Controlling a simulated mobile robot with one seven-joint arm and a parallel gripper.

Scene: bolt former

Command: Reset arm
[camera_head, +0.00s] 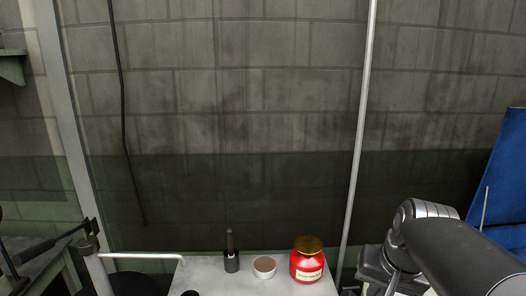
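My arm enters at the lower right, a thick dark link with a silver joint at its upper end, bent downward. My gripper does not show; the part of the arm below the joint runs towards the bottom edge of the picture. The arm is to the right of the table and apart from the things on it.
A pale table (215,275) at the bottom centre bears a red jar (307,267) with a gold lid, a small white bowl (264,268) with brown contents, and a dark upright holder (231,262). A blue panel (503,180) stands at right. A block wall is behind.

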